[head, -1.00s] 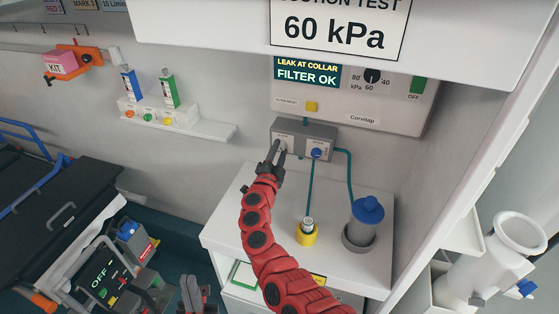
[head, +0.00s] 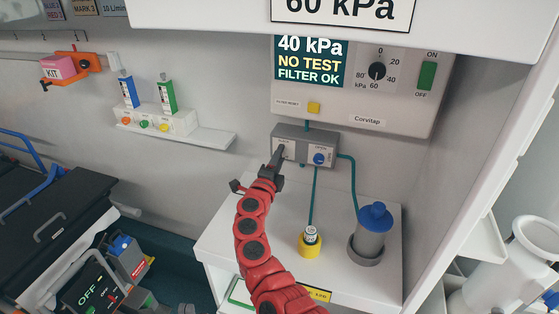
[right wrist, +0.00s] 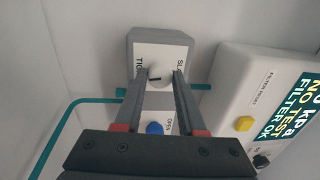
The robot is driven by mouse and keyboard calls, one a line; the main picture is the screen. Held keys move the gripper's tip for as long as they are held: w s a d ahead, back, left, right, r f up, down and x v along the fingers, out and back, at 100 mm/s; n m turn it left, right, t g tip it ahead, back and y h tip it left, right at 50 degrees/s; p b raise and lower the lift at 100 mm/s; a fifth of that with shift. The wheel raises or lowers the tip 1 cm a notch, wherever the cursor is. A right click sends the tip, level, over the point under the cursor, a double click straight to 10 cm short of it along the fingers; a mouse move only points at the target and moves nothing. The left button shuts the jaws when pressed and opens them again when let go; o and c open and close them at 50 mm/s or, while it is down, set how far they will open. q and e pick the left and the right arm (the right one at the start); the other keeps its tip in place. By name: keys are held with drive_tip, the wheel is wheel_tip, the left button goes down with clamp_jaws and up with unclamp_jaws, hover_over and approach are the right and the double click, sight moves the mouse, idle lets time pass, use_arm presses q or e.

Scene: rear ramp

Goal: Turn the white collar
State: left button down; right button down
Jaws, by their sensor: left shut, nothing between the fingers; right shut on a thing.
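The white collar (right wrist: 161,75) is a round knob with a dark mark on a grey valve block (head: 296,132). In the right wrist view the mark lies toward the TIGHT lettering on the left; the other label is partly hidden. My right gripper (head: 280,151) is shut on the collar, one finger on each side, as the right wrist view (right wrist: 162,78) shows. A blue knob (head: 319,158) labelled OPEN sits beside it on the block. The screen (head: 308,60) reads 40 kPa, NO TEST, FILTER OK. My left gripper (head: 186,308) is shut and empty, barely visible at the bottom edge.
Above the block are a dial (head: 377,71), a green switch (head: 427,76) and a yellow button (head: 313,107). A blue-capped canister (head: 372,235) and a vial in a yellow holder (head: 310,242) stand on the white counter (head: 235,232). Teal tubes run down from the block.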

drive_tip(key=shift+d+f, duration=0.2)
drive_tip(key=shift+d, duration=0.1)
